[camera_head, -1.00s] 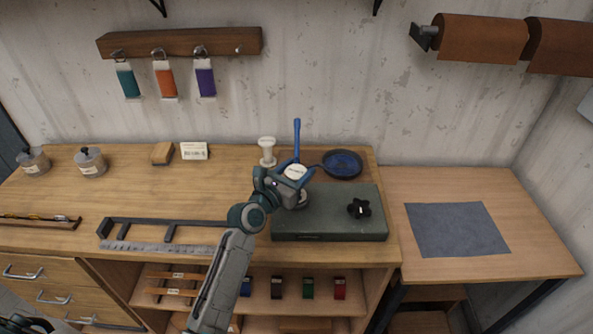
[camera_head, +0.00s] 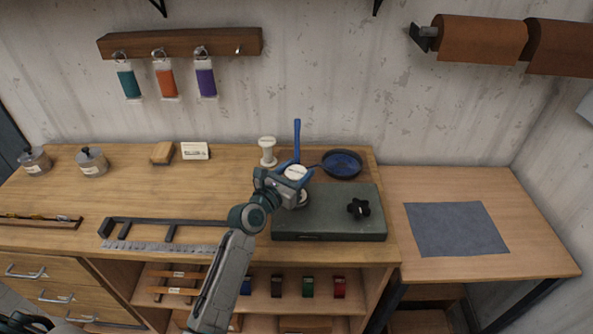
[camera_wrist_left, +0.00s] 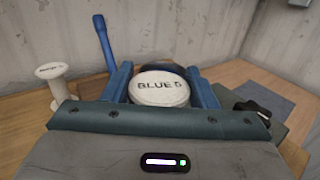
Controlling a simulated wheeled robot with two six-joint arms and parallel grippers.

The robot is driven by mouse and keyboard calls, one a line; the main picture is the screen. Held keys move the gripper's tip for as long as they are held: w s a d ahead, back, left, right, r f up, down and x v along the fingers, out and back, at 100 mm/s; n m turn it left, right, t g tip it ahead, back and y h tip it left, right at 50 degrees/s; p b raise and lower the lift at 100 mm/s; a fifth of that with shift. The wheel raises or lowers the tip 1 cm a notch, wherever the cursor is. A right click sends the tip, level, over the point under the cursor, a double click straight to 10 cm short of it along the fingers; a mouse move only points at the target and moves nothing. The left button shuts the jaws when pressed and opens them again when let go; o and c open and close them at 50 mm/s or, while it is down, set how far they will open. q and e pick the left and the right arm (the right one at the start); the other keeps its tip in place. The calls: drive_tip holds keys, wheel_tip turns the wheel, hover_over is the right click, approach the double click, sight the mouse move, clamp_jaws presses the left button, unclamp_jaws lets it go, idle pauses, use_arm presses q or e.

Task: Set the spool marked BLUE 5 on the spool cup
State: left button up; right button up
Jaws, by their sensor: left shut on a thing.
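The white spool marked BLUE 5 (camera_wrist_left: 163,88) sits upright between the blue fingers of my left gripper (camera_head: 295,170), which is shut on it. The spool's white top also shows in the head view (camera_head: 296,172). The gripper is at the back left of the grey-green machine base. A round dark dish with a blue inside (camera_head: 342,163) lies just right of the gripper. It may be the spool cup, but I cannot tell for sure. The underside of the held spool is hidden.
A second white spool (camera_head: 267,152) stands left of the gripper. A blue upright rod (camera_head: 297,137) rises just behind it. The grey-green base (camera_head: 330,222) carries a black knob (camera_head: 359,208). A dark rack (camera_head: 165,222) lies at front left. The bench middle is clear.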

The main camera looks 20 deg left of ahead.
use_arm(q)
drive_tip(key=shift+p, duration=0.45)
idle(0.6)
drive_tip(key=shift+f+b, duration=0.45)
drive_tip(key=shift+f, duration=0.15)
drive_tip(key=o, duration=0.7)
drive_tip(key=shift+s, duration=0.1)
